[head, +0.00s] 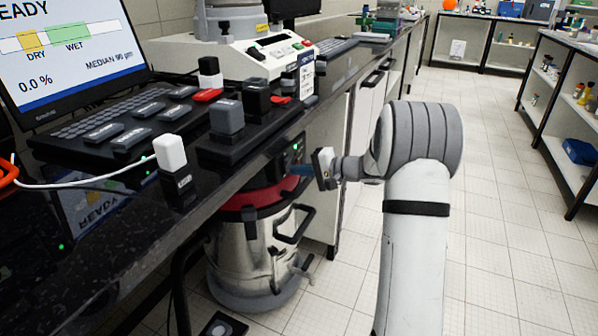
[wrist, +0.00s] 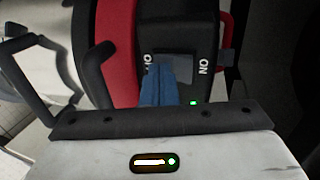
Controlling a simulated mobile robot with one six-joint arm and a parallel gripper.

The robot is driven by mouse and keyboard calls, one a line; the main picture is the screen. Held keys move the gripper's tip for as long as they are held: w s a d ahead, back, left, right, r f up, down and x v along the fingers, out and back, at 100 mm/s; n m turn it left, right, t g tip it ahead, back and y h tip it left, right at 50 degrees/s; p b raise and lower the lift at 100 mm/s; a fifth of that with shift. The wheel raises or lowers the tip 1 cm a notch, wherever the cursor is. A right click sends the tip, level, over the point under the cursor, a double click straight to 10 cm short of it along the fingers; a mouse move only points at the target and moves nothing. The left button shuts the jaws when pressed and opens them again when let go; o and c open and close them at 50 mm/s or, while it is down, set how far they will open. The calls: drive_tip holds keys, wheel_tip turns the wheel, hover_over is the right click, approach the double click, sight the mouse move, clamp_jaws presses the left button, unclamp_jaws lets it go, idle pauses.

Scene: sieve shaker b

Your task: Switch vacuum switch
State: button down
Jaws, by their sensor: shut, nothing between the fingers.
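The vacuum, with a steel drum (head: 245,255), a red band and a black top, stands on the floor under the bench edge. In the wrist view its black top (wrist: 205,30) carries a dark grey switch (wrist: 182,66) between two white labels. The right label reads ON; the left one is partly hidden by my fingers. A small green light glows beside the switch. My gripper (head: 298,170) is shut and empty, its blue fingers (wrist: 165,82) at the switch, over its left part. I cannot tell whether they touch it, or which way the switch is set.
The black bench top (head: 90,240) overhangs the vacuum's left side and holds a laptop (head: 75,45), weights or blocks and a shaker base (head: 225,50). A black handle (head: 293,225) sticks out from the drum. The tiled floor (head: 500,240) at right is clear.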

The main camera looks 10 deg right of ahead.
drive_tip(key=d+f+p+v, duration=0.1)
drive_tip(key=f+p+v, duration=0.1)
drive_tip(key=v, duration=1.1)
drive_tip(key=shift+f, duration=0.15)
drive_tip(key=s+a+r+n+g+h+p, duration=0.4)
drive_tip(key=s+a+r+g+p, duration=0.3)
drive_tip(key=s+a+r+p, duration=0.95)
drive_tip(key=s+d+r+n+h+p, duration=0.1)
drive_tip(key=s+r+h+p, duration=0.2)
drive_tip(key=s+r+p, duration=0.4)
drive_tip(key=s+d+r+n+h+p, duration=0.1)
drive_tip(key=s+r+n+h+p, duration=0.1)
drive_tip(key=s+r+h+p, duration=0.2)
drive_tip(key=s+r+p, duration=0.3)
drive_tip(key=r+p, duration=0.1)
drive_tip(key=r, duration=0.1)
drive_tip(key=shift+s+d+n+h, duration=0.2)
drive_tip(key=shift+d+n+h, duration=0.05)
drive_tip(key=shift+n+h, duration=0.05)
